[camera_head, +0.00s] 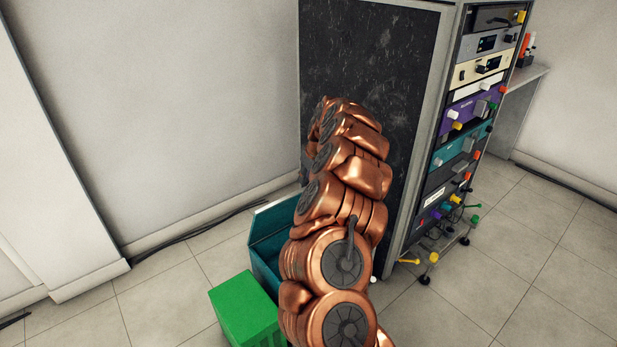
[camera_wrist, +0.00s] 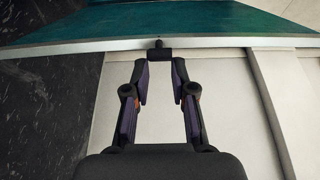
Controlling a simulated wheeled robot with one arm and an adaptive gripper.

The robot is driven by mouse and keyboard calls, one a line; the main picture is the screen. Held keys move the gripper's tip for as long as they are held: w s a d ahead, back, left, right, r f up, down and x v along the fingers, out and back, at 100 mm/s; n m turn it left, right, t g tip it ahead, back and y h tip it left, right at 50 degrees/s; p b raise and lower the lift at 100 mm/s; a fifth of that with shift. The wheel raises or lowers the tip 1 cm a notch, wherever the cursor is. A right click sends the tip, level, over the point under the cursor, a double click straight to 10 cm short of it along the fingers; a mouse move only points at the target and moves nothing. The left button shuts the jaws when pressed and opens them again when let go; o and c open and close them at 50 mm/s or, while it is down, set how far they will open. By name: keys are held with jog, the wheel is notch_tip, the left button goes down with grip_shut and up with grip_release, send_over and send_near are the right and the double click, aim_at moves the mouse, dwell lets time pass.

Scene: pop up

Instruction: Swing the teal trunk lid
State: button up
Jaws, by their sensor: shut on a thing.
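The teal trunk (camera_head: 264,271) stands on the floor against the dark cabinet side, partly hidden behind my copper arm. Its lid (camera_head: 272,221) appears raised at the back, with a pale edge. In the wrist view the teal lid (camera_wrist: 200,22) spans the top, its metal rim running across. A small black catch (camera_wrist: 160,54) sticks out from the middle of that rim. My gripper (camera_wrist: 160,62) is shut on this catch, a fingertip at each side of it. In the head view my arm hides the gripper and much of the trunk.
A green box (camera_head: 244,312) stands just in front of the trunk. A tall rack (camera_head: 465,130) with knobs is at right, its dark side panel (camera_head: 385,70) behind my arm. Small coloured parts (camera_head: 432,258) lie at its foot. Tiled floor (camera_head: 165,300) is clear at left.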

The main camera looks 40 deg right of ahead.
jog(key=shift+w+d+r, duration=0.15)
jog(key=shift+w+r, duration=0.1)
jog(key=shift+w, duration=0.65)
jog(key=shift+w+d+r, duration=0.1)
jog(key=shift+w+r, duration=0.1)
jog(key=shift+w, duration=0.7)
grip_shut()
jog(key=shift+w+a+r+p, duration=0.1)
jog(key=shift+w+r+p, duration=0.15)
jog(key=shift+w, duration=0.5)
jog(key=shift+w+r+p, duration=0.2)
jog(key=shift+w+p, duration=0.05)
jog(key=shift+w, duration=0.55)
jog(key=shift+w+a+r+p, duration=0.1)
jog(key=shift+w+r+p, duration=0.15)
jog(key=shift+w, duration=0.5)
